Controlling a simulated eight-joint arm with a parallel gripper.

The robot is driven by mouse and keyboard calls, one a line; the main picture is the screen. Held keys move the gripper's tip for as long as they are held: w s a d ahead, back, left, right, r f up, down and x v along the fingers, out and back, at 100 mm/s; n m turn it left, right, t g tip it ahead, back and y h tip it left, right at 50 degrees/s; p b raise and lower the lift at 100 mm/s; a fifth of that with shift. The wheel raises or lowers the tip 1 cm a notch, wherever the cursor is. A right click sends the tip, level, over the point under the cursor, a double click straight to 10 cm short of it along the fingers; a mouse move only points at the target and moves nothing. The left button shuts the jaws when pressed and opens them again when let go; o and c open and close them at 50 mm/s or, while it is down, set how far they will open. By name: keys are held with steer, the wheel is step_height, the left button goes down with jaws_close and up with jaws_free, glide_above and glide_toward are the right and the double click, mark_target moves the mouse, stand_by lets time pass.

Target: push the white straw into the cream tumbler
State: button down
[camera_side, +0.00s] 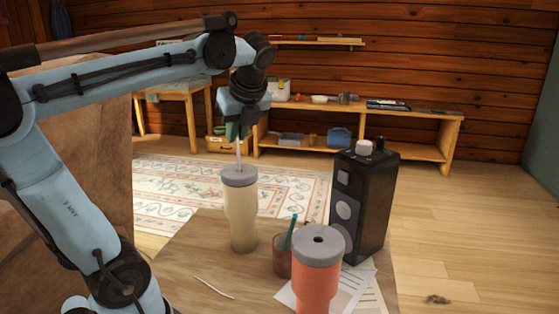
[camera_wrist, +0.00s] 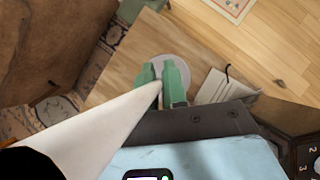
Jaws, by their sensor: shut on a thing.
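The cream tumbler (camera_side: 241,215) stands upright on the table with a grey lid (camera_side: 239,175). The lid also shows behind my fingers in the wrist view (camera_wrist: 184,64). My gripper (camera_side: 238,132), with green fingers (camera_wrist: 163,84), is above the lid and shut on the white straw (camera_side: 238,155). The straw runs down, close to upright, from the fingers to the top of the lid. In the wrist view the straw (camera_wrist: 100,126) extends large toward the camera. Its lower end is hidden at the lid, so I cannot tell how deep it sits.
An orange tumbler (camera_side: 316,285) with a holed grey lid stands front right. Beside it are a small brown cup (camera_side: 281,262) with a teal stick and a black boxy device (camera_side: 362,205). Papers (camera_side: 366,288) and a thin white strip (camera_side: 214,288) lie on the table (camera_side: 180,265).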

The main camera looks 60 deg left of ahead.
steer(key=c, duration=1.1)
jaws_free()
steer(key=v, duration=1.2)
steer(key=x, duration=1.1)
steer(key=shift+a+f, duration=0.15)
steer(key=shift+a, duration=0.1)
